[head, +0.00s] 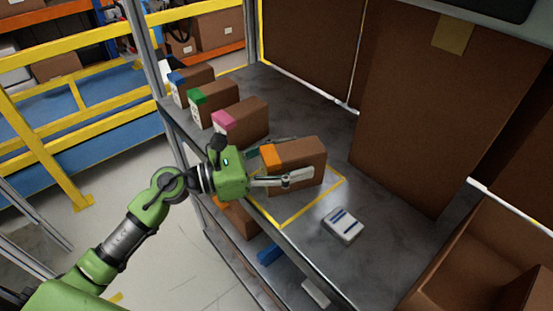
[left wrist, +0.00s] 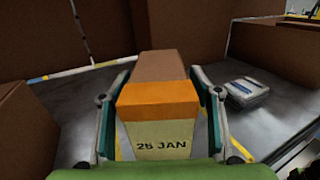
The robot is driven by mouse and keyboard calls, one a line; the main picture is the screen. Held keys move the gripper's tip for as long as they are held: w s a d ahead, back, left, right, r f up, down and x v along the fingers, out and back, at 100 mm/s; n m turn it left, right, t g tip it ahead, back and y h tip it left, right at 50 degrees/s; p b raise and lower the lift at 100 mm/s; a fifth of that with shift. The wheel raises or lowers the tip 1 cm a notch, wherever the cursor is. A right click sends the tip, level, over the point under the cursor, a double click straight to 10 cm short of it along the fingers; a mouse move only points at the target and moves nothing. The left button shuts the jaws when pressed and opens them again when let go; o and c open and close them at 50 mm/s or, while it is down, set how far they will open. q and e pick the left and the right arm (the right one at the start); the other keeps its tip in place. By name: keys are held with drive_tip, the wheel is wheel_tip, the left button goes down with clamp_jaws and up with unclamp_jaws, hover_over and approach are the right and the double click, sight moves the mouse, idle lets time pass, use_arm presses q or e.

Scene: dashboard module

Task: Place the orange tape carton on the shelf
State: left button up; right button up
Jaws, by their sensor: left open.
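The orange tape carton (head: 308,166) is a brown box with an orange tape band on its near top end. It stands upright within a yellow outline (head: 333,188) on the dark grey work surface (head: 300,105). My left gripper (head: 300,157) is open, with one finger along each side of the carton. Whether the fingers touch it I cannot tell. A lower shelf (head: 283,280) shows partly beneath the surface's front edge. My right gripper is not in view.
Cartons with pink (head: 242,122), green (head: 212,102) and blue tape (head: 192,83) stand in a row behind-left. A white-and-blue packet (head: 343,224) lies right of the outline. A tall brown carton (head: 430,110) stands at the back. Another orange-taped box (head: 238,218) sits below.

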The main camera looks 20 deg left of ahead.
sight(263, 166)
use_arm(q)
drive_tip(key=b+v, duration=0.4)
drive_tip(key=v, duration=0.6)
drive_tip(key=shift+s+a+f+b, duration=0.1)
drive_tip(key=shift+b, duration=0.2)
drive_tip(key=shift+s+a+r, duration=0.2)
drive_tip(key=shift+s+a, duration=0.3)
drive_tip(key=shift+a, duration=0.2)
